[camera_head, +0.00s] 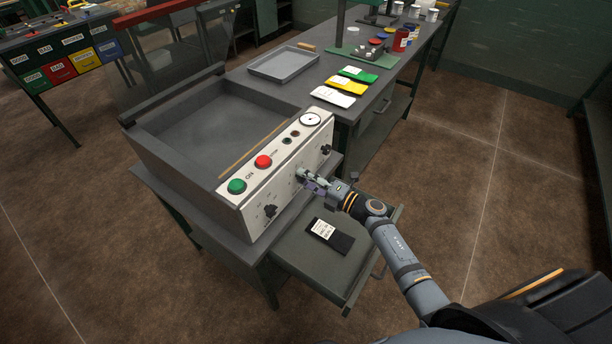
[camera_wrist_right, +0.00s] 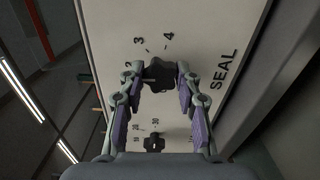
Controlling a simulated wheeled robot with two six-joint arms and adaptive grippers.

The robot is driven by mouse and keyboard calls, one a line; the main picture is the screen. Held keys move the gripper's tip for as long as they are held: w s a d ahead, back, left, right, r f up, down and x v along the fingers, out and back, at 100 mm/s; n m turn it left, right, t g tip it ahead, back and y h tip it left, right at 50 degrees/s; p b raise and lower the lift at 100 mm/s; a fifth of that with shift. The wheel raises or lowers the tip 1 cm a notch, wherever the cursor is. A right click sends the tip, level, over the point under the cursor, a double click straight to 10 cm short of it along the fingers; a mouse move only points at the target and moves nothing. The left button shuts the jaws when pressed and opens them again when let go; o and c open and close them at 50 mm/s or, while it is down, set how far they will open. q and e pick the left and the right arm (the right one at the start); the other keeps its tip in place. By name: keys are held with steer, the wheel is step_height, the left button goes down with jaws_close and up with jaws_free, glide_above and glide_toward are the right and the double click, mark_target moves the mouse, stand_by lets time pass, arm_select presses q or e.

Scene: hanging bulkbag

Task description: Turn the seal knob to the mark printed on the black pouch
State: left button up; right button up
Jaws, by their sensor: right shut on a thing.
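My right gripper (camera_head: 307,180) reaches the white front panel (camera_head: 290,160) of the grey machine. In the right wrist view its two fingers (camera_wrist_right: 158,76) are closed around the dark seal knob (camera_wrist_right: 158,72), which sits beside the printed word SEAL and the marks 2, 3 and 4. Where exactly the knob points is hard to tell. In the head view the gripper hides this knob. The black pouch (camera_head: 341,241) lies in the open drawer (camera_head: 300,258) below, with a white label whose print is too small to read. My left gripper is not in view.
Other dark knobs sit on the panel, at lower left (camera_head: 270,211) and upper right (camera_head: 326,149). A green button (camera_head: 236,186), a red button (camera_head: 263,161) and a round gauge (camera_head: 310,119) are above. A bench with a tray (camera_head: 284,64) stands behind.

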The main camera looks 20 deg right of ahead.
steer(key=shift+m, duration=0.3)
steer(key=o, duration=1.2)
steer(key=shift+c, duration=0.2)
steer(key=v, duration=1.2)
steer(key=shift+d, duration=0.1)
